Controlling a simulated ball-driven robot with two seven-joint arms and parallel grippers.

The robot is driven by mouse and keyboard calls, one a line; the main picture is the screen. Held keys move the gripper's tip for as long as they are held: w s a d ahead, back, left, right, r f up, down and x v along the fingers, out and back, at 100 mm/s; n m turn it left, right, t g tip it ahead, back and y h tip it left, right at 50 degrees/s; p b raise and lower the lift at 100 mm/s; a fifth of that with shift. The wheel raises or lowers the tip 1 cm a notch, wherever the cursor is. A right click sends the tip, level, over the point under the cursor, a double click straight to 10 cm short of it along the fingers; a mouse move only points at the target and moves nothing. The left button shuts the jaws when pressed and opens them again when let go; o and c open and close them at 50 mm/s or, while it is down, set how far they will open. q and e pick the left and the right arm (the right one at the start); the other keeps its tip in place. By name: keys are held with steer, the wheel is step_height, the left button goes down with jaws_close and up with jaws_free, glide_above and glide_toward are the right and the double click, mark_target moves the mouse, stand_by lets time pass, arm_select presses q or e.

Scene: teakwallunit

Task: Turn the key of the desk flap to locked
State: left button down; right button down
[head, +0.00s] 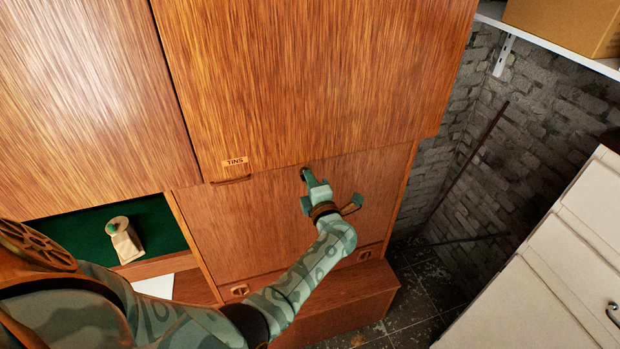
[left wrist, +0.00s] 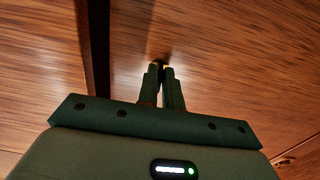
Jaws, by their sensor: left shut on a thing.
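The desk flap (head: 245,225) is the closed, upright wood panel under the upper door labelled TINS. My left gripper (head: 305,175) is at the flap's upper edge, just below that door. In the left wrist view the fingers (left wrist: 161,70) are almost together, shut on the small key (left wrist: 163,67) close to the wood face. Only a yellowish speck of the key shows between the fingertips. The fingers hide the rest, so I cannot tell which way the key is turned. My right gripper is not in view.
The upper door (head: 310,80) overhangs my left gripper. A green-lined niche (head: 75,222) at left holds a small pale object (head: 124,240). A white cabinet (head: 560,270) stands at right, with open floor (head: 420,295) between.

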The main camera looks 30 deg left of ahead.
arm_select(q)
steer(key=shift+f, duration=0.1)
stand_by(0.4)
steer(key=c, duration=1.6)
jaws_free()
